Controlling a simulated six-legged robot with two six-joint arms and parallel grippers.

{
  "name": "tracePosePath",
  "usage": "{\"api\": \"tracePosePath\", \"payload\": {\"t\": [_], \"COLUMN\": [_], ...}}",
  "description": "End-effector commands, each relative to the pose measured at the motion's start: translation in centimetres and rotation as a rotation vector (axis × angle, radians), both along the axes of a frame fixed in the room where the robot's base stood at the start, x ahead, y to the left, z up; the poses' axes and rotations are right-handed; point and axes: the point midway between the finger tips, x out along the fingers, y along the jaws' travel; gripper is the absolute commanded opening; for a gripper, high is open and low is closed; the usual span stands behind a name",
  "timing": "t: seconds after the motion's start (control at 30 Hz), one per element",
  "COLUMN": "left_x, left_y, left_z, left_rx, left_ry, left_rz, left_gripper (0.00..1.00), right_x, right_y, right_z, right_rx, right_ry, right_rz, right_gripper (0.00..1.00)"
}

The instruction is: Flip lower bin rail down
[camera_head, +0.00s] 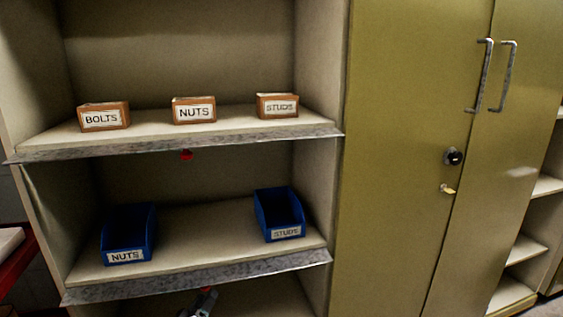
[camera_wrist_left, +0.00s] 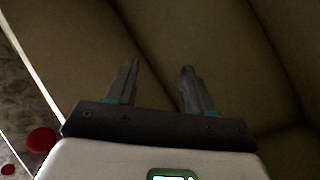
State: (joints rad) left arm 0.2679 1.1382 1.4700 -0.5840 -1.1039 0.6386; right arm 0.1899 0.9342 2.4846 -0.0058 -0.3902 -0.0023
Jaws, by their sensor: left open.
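The lower bin rail (camera_head: 200,277) is a grey metal strip along the front edge of the lower shelf. A small red knob (camera_head: 206,289) shows just under it, near its middle. My left gripper (camera_head: 203,299) is at the bottom of the head view, just below the rail and close to this knob. In the left wrist view the gripper (camera_wrist_left: 160,68) is open, with nothing between its fingers. A red knob (camera_wrist_left: 40,140) lies to the left of its base there, and I cannot tell if they touch. My right gripper is in neither view.
Blue bins marked NUTS (camera_head: 128,233) and STUDS (camera_head: 279,214) stand on the lower shelf. Several orange boxes stand on the upper shelf, behind the upper rail (camera_head: 180,145) with its own red knob (camera_head: 186,155). A closed olive cabinet (camera_head: 400,170) stands to the right.

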Motion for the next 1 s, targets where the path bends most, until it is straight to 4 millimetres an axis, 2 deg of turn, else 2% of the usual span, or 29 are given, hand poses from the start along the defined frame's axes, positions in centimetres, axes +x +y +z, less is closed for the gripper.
{"api": "tracePosePath", "payload": {"t": [0.03,0.07,0.13,0.17,0.2,0.27,0.3,0.4,0.5,0.6,0.7,0.8,1.0], "left_x": [-2.4,-4.2,-9.4,-11.8,-15.1,-20.0,-23.3,-30.8,-36.7,-40.5,-42.4,-43.0,-42.9], "left_y": [-1.4,-2.2,-4.2,-4.9,-5.7,-7.0,-7.6,-8.9,-9.7,-10.1,-10.3,-10.3,-10.3], "left_z": [0.8,-0.1,-1.9,-2.6,-3.2,-3.4,-3.3,-2.2,-0.8,0.4,0.9,1.0,0.9], "left_rx": [0.029,0.053,0.112,0.136,0.166,0.206,0.231,0.278,0.309,0.326,0.333,0.335,0.335], "left_ry": [0.165,0.263,0.494,0.585,0.696,0.847,0.939,1.134,1.276,1.363,1.407,1.420,1.419], "left_rz": [0.002,-0.001,-0.031,-0.051,-0.079,-0.133,-0.172,-0.269,-0.354,-0.414,-0.445,-0.455,-0.454], "left_gripper": [0.52,0.52,0.52,0.52,0.52,0.52,0.52,0.52,0.52,0.52,0.52,0.52,0.52], "right_x": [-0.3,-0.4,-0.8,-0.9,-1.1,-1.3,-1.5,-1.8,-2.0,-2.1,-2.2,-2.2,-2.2], "right_y": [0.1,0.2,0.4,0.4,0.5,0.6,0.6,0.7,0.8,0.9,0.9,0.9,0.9], "right_z": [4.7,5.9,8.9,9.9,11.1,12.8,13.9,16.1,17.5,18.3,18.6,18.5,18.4], "right_rx": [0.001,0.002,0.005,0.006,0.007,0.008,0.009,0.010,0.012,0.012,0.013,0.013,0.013], "right_ry": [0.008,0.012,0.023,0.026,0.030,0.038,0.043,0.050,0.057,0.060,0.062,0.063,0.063], "right_rz": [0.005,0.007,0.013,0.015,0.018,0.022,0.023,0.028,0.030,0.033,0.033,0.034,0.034], "right_gripper": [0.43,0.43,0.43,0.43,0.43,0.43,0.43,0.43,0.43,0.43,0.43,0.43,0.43]}}
